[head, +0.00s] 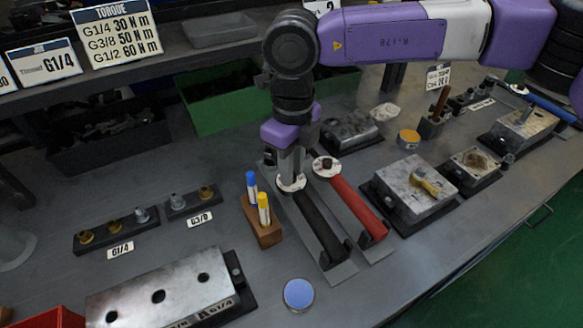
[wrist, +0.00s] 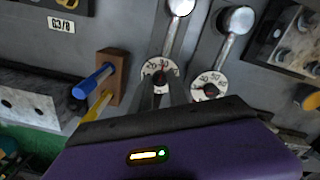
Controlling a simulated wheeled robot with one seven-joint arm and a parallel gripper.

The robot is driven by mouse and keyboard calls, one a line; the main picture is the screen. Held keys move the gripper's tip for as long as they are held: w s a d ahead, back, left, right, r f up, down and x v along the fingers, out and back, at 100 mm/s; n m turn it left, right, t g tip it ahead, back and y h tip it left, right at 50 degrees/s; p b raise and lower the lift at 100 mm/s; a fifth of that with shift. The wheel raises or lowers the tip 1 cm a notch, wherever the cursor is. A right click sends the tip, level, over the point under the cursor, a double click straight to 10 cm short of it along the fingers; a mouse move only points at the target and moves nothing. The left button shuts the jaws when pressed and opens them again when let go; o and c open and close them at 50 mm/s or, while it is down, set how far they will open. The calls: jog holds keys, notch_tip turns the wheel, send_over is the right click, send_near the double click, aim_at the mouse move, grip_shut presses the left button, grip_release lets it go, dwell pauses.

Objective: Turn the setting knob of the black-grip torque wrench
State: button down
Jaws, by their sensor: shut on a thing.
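The black-grip torque wrench (head: 318,225) lies on the bench with its black grip towards the front. Its white setting dial (head: 291,184) is at the far end of the grip. My gripper (head: 290,174) points down at that dial and is shut on the setting knob at its centre. In the wrist view, my gripper (wrist: 163,92) covers part of the dial (wrist: 151,69), where the numbers 20 and 30 show near a red mark. The exact setting is too small to read.
A red-grip wrench (head: 358,207) lies close on the right; its dial also shows in the wrist view (wrist: 221,80). A wooden block (head: 264,232) with blue and yellow markers stands on the left. A torque sign (head: 117,31) lists G1/4 30, G3/8 50 and G1/2 60 N m.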

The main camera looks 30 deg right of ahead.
jog(key=c, duration=1.3)
grip_release()
notch_tip(320, 180, up, 8)
jog(key=shift+d+f, duration=0.1)
jog(key=shift+s, duration=0.1)
